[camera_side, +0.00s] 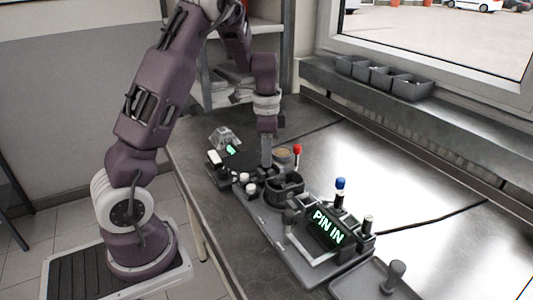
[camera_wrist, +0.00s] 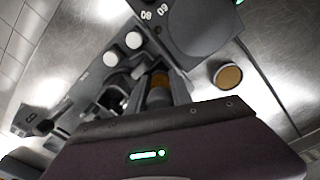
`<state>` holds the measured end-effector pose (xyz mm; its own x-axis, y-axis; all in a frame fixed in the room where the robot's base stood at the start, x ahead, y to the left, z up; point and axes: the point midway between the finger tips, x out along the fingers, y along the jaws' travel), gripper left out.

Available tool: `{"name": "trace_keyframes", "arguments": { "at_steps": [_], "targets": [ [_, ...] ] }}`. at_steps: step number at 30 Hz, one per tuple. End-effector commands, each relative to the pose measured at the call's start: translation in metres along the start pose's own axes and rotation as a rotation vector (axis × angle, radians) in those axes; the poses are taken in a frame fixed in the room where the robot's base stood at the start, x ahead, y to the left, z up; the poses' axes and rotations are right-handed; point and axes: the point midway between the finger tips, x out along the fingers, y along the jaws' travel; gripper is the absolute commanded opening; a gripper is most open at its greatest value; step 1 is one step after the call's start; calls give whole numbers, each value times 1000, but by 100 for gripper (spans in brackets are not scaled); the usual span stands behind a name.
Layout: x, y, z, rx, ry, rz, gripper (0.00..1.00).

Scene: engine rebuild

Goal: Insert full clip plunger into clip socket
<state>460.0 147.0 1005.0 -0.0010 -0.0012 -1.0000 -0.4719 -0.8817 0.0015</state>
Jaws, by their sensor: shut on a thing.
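My gripper (camera_side: 266,158) points down over the dark fixture at the far left part of the bench. In the wrist view my gripper (camera_wrist: 157,92) is shut on a small part with a brown-orange face (camera_wrist: 160,79), which I take to be the clip plunger. The fingers hide most of it. Its lower end is hidden in the side view, so I cannot tell whether it touches the fixture. A dark bracket-like opening (camera_wrist: 115,92) lies left of the fingers; I cannot tell whether it is the clip socket.
A blue-topped pin (camera_side: 340,184) rises behind the "PIN IN" display (camera_side: 328,227).

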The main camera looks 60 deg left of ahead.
Motion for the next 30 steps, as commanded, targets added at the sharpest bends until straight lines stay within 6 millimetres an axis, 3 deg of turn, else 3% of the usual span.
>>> {"name": "trace_keyframes", "arguments": {
  "at_steps": [30],
  "targets": [
    [6, 0, 0, 0, -1, 0, 0]
  ]
}}
